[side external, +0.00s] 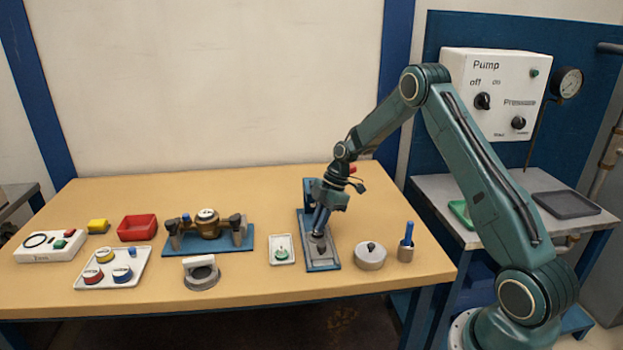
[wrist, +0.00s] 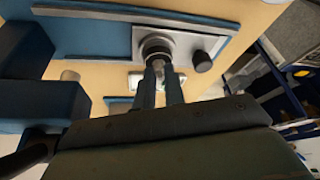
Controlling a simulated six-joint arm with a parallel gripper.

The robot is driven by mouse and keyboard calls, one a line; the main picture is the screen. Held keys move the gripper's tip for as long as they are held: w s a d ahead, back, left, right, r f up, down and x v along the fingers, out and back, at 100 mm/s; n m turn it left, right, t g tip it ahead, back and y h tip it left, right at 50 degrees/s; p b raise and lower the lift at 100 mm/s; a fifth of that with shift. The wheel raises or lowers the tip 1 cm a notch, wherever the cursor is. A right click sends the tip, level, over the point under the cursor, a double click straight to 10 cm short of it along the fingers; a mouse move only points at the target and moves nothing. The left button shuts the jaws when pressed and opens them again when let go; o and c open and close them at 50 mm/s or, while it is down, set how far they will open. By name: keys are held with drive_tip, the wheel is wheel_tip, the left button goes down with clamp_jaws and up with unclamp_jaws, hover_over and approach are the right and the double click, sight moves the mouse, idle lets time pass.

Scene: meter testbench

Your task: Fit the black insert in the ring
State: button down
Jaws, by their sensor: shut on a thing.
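My gripper (side external: 318,232) points down over a grey plate on a blue base in the side external view. In the wrist view, its two fingers (wrist: 162,72) are shut on a small stem, which I take to be part of the black insert (wrist: 157,51). The insert is at the ring (wrist: 157,36), a round grey collar on the plate. The fingers partly hide the insert, so I cannot tell how deep it sits or whether it touches the ring.
A short dark cylinder (wrist: 202,61) stands on the plate beside the ring. A blue upright block (side external: 309,187) rises behind the plate.

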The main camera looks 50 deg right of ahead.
drive_tip(key=shift+f, duration=0.45)
idle(0.5)
drive_tip(key=c, duration=1.2)
unclamp_jaws()
drive_tip(key=shift+o, duration=0.2)
drive_tip(key=shift+r, duration=0.15)
drive_tip(key=shift+r, duration=3.35)
